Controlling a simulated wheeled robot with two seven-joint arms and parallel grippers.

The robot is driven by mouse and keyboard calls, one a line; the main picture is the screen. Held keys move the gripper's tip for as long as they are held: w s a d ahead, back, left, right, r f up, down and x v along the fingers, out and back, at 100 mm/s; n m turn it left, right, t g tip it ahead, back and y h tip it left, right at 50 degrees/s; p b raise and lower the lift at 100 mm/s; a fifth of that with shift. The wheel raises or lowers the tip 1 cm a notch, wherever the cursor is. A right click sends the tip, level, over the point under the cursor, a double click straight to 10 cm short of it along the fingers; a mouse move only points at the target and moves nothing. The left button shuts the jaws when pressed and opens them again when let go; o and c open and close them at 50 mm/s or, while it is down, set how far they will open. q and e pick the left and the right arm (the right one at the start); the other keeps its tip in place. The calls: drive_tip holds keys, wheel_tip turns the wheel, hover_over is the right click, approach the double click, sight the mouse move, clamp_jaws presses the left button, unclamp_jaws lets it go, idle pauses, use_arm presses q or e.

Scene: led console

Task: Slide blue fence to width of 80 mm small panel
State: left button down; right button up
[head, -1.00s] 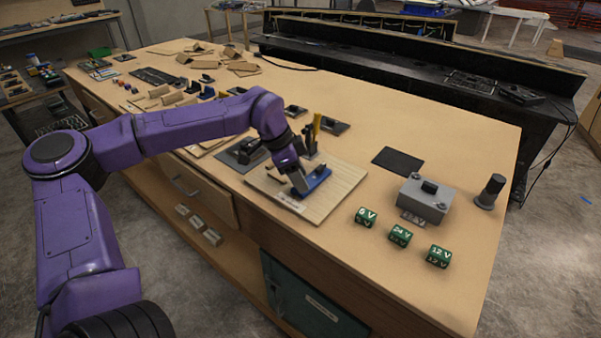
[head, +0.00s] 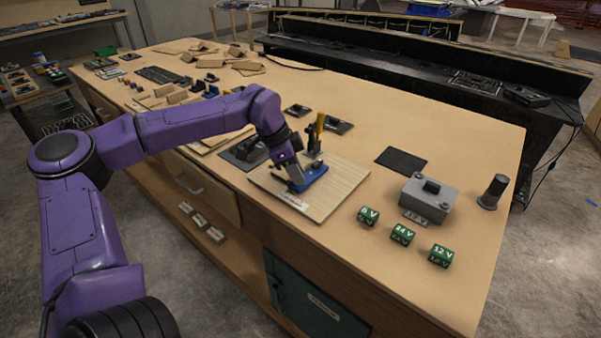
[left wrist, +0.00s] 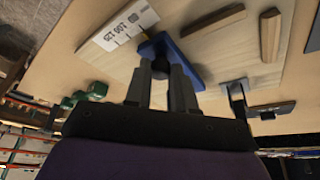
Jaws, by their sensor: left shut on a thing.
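The blue fence (head: 313,177) lies on the light wooden board (head: 345,188) near the bench's front edge. My left gripper (head: 296,184) reaches down onto it from the left. In the left wrist view the blue fence (left wrist: 156,49) shows beyond the fingers of my left gripper (left wrist: 168,80), which are shut on its dark knob (left wrist: 181,68). A white label (left wrist: 118,25) is beside the fence. Two wooden strips (left wrist: 212,20) (left wrist: 270,36) lie on the board; I cannot tell which is the 80 mm panel. My right gripper is not in view.
A toggle clamp with a yellow handle (head: 318,128) stands at the board's back. Green voltage cubes (head: 403,234), a grey box (head: 431,197) and a dark cylinder (head: 493,191) stand to the right. A dark flat pad (head: 401,160) lies behind. Bench space between is clear.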

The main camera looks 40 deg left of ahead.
use_arm(q)
drive_tip(key=c, duration=1.2)
unclamp_jaws()
drive_tip(key=shift+w+a+r, duration=0.1)
drive_tip(key=shift+a, duration=0.05)
drive_tip(key=shift+c, duration=0.2)
drive_tip(key=shift+o, duration=1.4)
drive_tip(key=shift+a, duration=0.1)
drive_tip(key=shift+r, duration=0.25)
drive_tip(key=b+v, duration=0.2)
drive_tip(key=v, duration=0.8)
drive_tip(key=shift+s+a, duration=0.15)
drive_tip(key=shift+s, duration=0.05)
drive_tip(key=shift+f, duration=0.1)
